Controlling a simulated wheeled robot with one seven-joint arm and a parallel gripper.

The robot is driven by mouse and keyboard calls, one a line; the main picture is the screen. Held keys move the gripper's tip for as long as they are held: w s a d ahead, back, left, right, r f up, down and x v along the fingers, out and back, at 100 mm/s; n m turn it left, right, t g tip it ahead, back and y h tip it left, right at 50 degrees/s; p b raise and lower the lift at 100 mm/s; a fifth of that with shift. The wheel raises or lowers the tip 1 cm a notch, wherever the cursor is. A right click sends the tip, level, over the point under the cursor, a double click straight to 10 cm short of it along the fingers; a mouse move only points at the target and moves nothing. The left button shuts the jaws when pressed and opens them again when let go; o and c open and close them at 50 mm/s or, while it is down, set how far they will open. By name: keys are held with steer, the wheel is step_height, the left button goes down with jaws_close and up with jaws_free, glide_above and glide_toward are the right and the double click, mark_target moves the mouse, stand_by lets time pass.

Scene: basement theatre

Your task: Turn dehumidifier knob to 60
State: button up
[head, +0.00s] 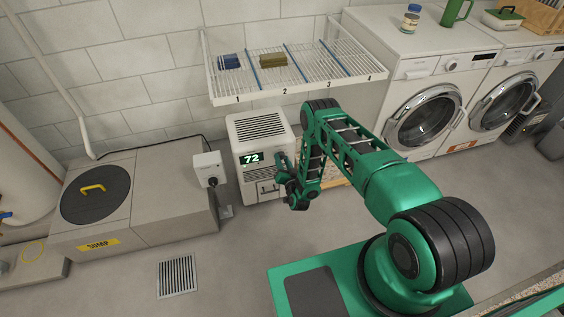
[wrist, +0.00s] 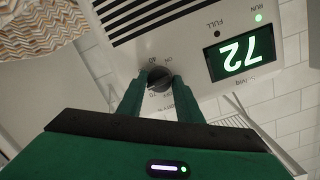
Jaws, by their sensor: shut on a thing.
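The white dehumidifier (head: 246,126) stands on the floor against the wall, with a grille on top and a lit display (head: 251,158) reading 72. In the wrist view the display (wrist: 240,54) appears upside down, with a green RUN light and an unlit FULL light. The dark round knob (wrist: 155,74) sits on the panel beside the display, with small markings around it. My gripper (wrist: 157,84) has its two green fingers on either side of the knob, shut on it. The knob's exact setting is hard to read. In the head view my gripper (head: 281,160) is at the dehumidifier's front and hides the knob.
A wire shelf (head: 305,88) with numbered sections, holding a blue and an olive item, hangs above the dehumidifier. A white outlet box (head: 207,165) and the sump cover (head: 96,194) are to the left. Washing machines (head: 425,100) stand to the right. Floor in front is clear.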

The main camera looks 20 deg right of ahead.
steer(key=shift+s+d+m, duration=0.1)
steer(key=shift+m, duration=0.2)
steer(key=o, duration=1)
steer(key=s, duration=0.7)
steer(key=s+r, duration=0.1)
steer(key=s, duration=0.2)
steer(key=shift+s+r, duration=0.1)
steer(key=shift+s, duration=0.15)
